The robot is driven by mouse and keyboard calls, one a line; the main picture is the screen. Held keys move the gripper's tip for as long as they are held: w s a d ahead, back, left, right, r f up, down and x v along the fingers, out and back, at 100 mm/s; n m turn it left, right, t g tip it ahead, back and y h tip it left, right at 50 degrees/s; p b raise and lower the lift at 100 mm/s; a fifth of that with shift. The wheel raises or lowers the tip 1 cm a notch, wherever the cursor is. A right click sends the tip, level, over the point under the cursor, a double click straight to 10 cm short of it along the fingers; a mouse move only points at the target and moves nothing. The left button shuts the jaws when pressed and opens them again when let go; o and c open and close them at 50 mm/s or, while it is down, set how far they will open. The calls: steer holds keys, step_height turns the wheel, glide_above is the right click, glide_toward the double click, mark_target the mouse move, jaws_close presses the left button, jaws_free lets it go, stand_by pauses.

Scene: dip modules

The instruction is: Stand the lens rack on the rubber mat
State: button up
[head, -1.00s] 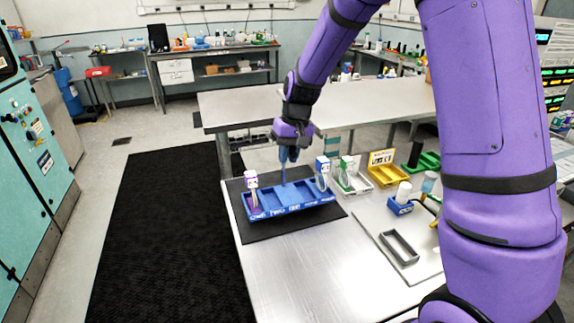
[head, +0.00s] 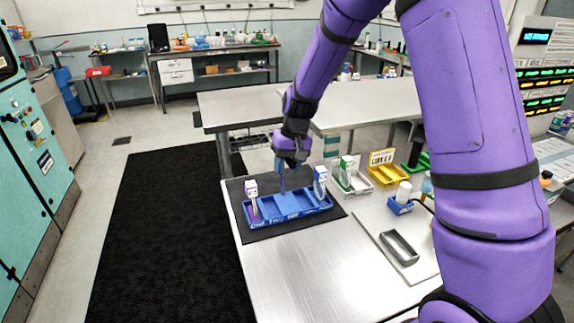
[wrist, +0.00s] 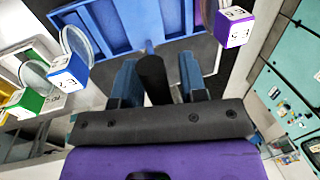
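The lens rack is a blue divided tray (head: 290,215) with an upright central post and a dark grip. It stands level on the black rubber mat (head: 262,233), apparently resting on it. A purple-capped item is in its left end and a blue-capped item in its right end. My gripper (head: 281,167) is above the rack, around the post. In the wrist view, my gripper's two fingers (wrist: 158,80) are spread either side of the dark grip, with gaps visible. The rack's blue floor (wrist: 105,25) shows beyond.
A white holder (head: 352,182) with a green-capped item and a yellow bin (head: 386,174) stand right of the mat. A grey frame (head: 399,247) lies on a pale board. The bench front (head: 310,275) is clear.

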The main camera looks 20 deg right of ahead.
steer(key=shift+r, duration=0.15)
step_height(320, 180, up, 12)
steer(key=d, duration=0.2)
steer(key=s+d+r+t, duration=0.1)
steer(key=s+r, duration=0.4)
steer(key=s, duration=0.3)
steer(key=s+d+r+t, duration=0.1)
steer(key=s+d+r, duration=0.1)
steer(key=s+r, duration=0.5)
steer(key=s+t, duration=0.1)
steer(key=s, duration=0.4)
steer(key=s+d+t+h, duration=0.1)
steer(key=s, duration=0.5)
steer(key=s+d+t+h, duration=0.1)
steer(key=s, duration=0.5)
steer(key=shift+f, duration=0.25)
